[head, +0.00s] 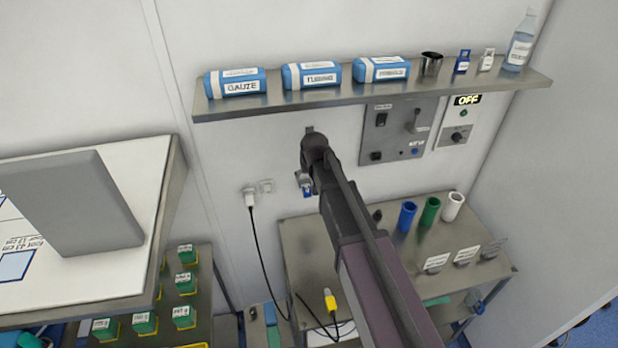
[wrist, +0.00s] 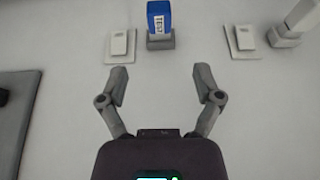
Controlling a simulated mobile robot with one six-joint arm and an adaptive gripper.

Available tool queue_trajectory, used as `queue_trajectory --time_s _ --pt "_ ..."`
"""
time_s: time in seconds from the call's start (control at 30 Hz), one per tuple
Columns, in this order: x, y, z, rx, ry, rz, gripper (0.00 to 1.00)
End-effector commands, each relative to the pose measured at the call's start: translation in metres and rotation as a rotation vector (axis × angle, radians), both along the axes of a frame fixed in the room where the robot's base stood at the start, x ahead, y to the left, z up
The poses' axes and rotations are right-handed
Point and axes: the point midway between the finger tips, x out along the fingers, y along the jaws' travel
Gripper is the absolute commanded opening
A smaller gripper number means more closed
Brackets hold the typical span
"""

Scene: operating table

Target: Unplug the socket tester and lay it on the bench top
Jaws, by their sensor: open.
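The blue socket tester (wrist: 160,18), with a white label, sits in a wall socket in the wrist view, ahead of my gripper and midway between the finger lines. In the head view only a blue part of it (head: 308,192) shows beside my gripper; my arm hides the rest. My gripper (wrist: 160,80) is open and empty, its two fingers spread and apart from the tester. The bench top (head: 303,250) is a metal surface below the socket, partly hidden by my arm.
A white plug (head: 249,196) with a black cable is in the wall left of the tester. A shelf (head: 310,105) with packs, cup and bottle runs above. Blue, green and white cups (head: 430,211) and small signs (head: 466,255) stand on the bench's right.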

Motion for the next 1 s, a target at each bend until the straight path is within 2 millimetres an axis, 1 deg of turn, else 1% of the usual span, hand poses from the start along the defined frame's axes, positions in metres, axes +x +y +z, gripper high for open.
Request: queue_trajectory --time_s 0.03,1.0 --pt "0.003 0.001 -0.008 0.0 0.0 0.0 0.83" --pt "0.032 0.008 -0.081 0.0 0.0 -0.001 0.83"
